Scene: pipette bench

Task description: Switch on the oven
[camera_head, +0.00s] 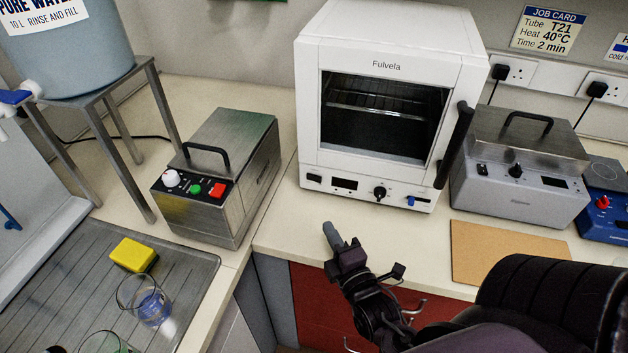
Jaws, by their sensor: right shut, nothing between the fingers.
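The white oven (312,150) marked Fulvela stands at the back middle of the bench. A dark window shows a wire rack inside, and a black handle (456,145) is at the door's right side. Its lower front panel holds a black rocker switch (313,178) at the left, a dark display (344,184), a black knob (379,192) and a small blue part (411,200). I cannot tell the rocker's position. My right gripper (332,236) is shut and empty, in front of and below the panel, apart from it. My left gripper is out of view.
A steel box with coloured buttons (225,180) stands left of the oven. A grey lidded bath (520,165) and a blue device (606,200) stand right. A brown board (500,250) lies in front. A yellow sponge (133,254) and glass beaker (150,302) are at left.

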